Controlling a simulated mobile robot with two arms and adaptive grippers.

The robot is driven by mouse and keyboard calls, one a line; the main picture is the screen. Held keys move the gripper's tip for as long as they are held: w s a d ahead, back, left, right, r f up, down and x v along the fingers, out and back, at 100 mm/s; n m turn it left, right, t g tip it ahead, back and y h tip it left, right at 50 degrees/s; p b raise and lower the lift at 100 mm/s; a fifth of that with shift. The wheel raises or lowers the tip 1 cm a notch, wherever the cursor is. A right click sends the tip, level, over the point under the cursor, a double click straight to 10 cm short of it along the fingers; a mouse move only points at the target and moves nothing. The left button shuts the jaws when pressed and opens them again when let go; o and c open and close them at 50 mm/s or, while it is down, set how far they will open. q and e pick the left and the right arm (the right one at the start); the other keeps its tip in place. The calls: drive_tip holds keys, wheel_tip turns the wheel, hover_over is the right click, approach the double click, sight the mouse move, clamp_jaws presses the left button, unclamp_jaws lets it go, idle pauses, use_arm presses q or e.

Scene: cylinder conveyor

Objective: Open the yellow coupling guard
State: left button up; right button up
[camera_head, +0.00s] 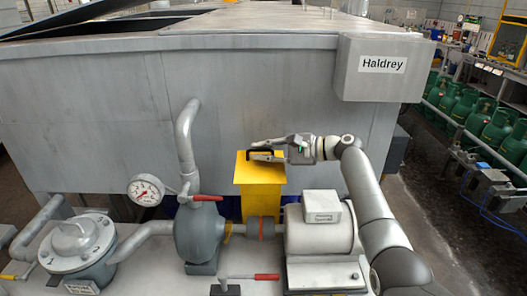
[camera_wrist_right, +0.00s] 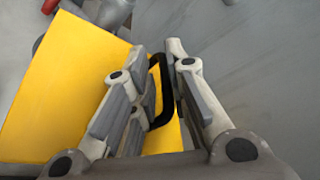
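The yellow coupling guard (camera_head: 259,172) is an upright box between the grey pump and the motor. Its black handle (camera_head: 264,155) is at the top, and it also shows in the right wrist view (camera_wrist_right: 163,92). My right gripper (camera_head: 281,147) reaches in from the right over the guard's top. In the right wrist view, its two fingers (camera_wrist_right: 159,48) lie close on either side of the handle, with the yellow panel (camera_wrist_right: 60,85) to the left. The gripper looks shut on the handle; the exact contact is partly hidden. My left gripper is not in view.
The pump (camera_head: 198,235) with a red lever and a pressure gauge (camera_head: 146,190) stand left of the guard. The motor (camera_head: 320,230) is right of it, under my right arm. A large grey tank (camera_head: 250,85) is behind. Green cylinders (camera_head: 495,125) stand far right.

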drive_tip(key=shift+w+d+f, duration=0.1)
drive_tip(key=shift+f, duration=0.1)
drive_tip(key=shift+d, duration=0.1)
drive_tip(key=v, duration=1.1)
drive_tip(key=shift+d+r, duration=0.25)
drive_tip(key=shift+d, duration=0.05)
